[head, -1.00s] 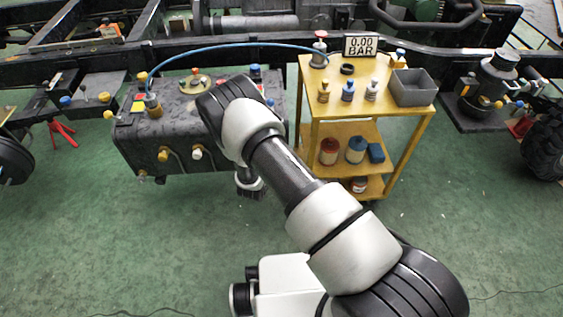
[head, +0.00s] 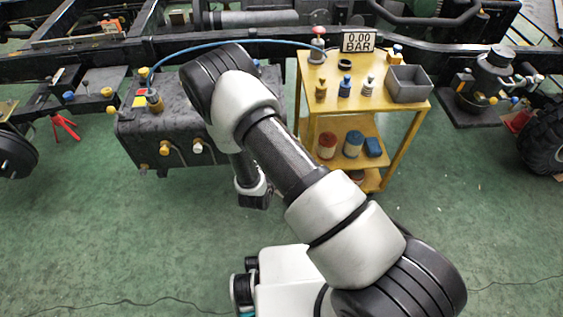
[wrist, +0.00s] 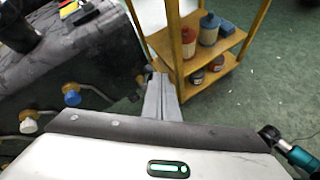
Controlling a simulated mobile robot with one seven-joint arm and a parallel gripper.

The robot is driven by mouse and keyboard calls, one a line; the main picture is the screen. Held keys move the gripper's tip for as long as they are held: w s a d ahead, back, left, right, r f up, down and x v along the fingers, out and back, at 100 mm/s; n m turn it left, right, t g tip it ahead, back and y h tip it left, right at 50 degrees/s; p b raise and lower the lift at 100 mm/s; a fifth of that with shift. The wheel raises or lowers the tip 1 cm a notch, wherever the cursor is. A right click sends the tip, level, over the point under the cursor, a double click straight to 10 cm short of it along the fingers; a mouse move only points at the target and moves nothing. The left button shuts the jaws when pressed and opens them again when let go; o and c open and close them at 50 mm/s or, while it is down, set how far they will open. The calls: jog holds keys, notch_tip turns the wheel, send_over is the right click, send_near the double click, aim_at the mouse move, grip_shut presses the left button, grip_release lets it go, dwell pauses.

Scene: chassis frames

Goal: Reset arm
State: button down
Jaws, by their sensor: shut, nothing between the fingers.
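My gripper (wrist: 162,98) shows in the wrist view with its two grey fingers together and nothing between them. It points toward the gap between the dark tank and the yellow cart, and appears clear of both. In the head view my arm is bent, with its elbow in front of the dark tank (head: 180,120) and its forearm hanging down over the floor. The fingers cannot be made out in that view. My arm hides the right part of the tank.
The yellow cart (head: 309,92) stands right of the tank, carrying bottles, a grey bin (head: 408,84) and a gauge display (head: 358,41) reading 0.00 BAR. A blue hose (head: 225,45) arches from tank to cart. Green floor (head: 110,230) is open in front.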

jog(key=w+d+r+m+g+h, duration=0.15)
jog(key=d+r+m, duration=0.3)
jog(key=r, duration=0.45)
jog(key=d+r+m+g+h, duration=0.1)
jog(key=d+r+m+h, duration=0.3)
jog(key=r, duration=0.6)
jog(key=s+d+r+m+g, duration=0.2)
jog(key=s+d+r+m, duration=0.15)
jog(key=r, duration=0.25)
jog(key=s+d+r+m+g, duration=0.1)
jog(key=s+d+r+m, duration=0.25)
jog(key=r, duration=0.25)
jog(key=s+r+m+g+y, duration=0.2)
jog(key=s+r+m+y, duration=0.45)
jog(key=s, duration=0.55)
jog(key=s+a+r+m+t+y, duration=0.3)
jog(key=s+a+r+m+y, duration=0.15)
jog(key=s+a+r, duration=0.4)
notch_tip(320, 180, up, 19)
jog(key=w+d+p, duration=0.1)
jog(key=p, duration=1.9)
jog(key=shift+r+h, duration=0.2)
jog(key=shift+h, duration=0.25)
